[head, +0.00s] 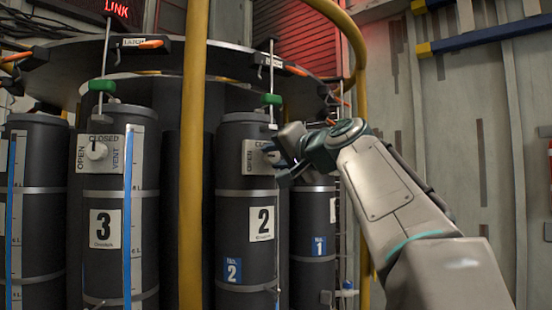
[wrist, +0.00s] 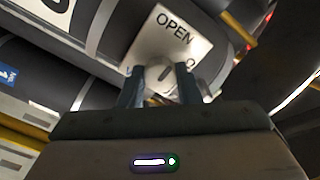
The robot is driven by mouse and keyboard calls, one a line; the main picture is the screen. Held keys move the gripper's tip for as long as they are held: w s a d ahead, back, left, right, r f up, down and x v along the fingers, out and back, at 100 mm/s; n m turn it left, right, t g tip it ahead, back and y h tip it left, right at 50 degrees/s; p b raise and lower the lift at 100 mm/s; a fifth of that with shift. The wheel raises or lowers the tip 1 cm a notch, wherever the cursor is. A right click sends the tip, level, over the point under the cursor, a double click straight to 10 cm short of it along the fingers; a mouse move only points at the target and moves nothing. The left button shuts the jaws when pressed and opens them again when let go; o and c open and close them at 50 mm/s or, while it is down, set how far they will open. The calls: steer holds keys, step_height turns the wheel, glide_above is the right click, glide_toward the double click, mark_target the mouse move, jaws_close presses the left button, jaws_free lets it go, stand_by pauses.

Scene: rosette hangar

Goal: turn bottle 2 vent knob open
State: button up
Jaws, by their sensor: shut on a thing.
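Bottle 2 (head: 231,212) is a dark grey upright cylinder with a white "2" label, at the middle of the head view. Its white vent plate (head: 251,157) is partly hidden behind my gripper (head: 278,160). In the wrist view the plate (wrist: 165,36) shows the word "OPEN" at its top. My gripper, also in the wrist view (wrist: 158,82), has its two fingers on either side of the pale vent knob (wrist: 163,78) and is shut on it. The fingers hide much of the knob, so I cannot tell its exact angle.
Bottle 3 (head: 83,253) stands to the left with its own vent knob (head: 96,151). Bottle 1 (head: 310,215) stands behind on the right. A yellow upright pipe (head: 191,180) runs between bottles 3 and 2. Green-capped rods hang above the bottles.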

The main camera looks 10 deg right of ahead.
steer(key=shift+f, duration=0.1)
steer(key=o, duration=1)
steer(key=b+v, duration=0.2)
steer(key=v, duration=1.1)
steer(key=shift+s+d+b, duration=0.2)
steer(key=shift+s+b, duration=0.15)
steer(key=shift+s, duration=0.05)
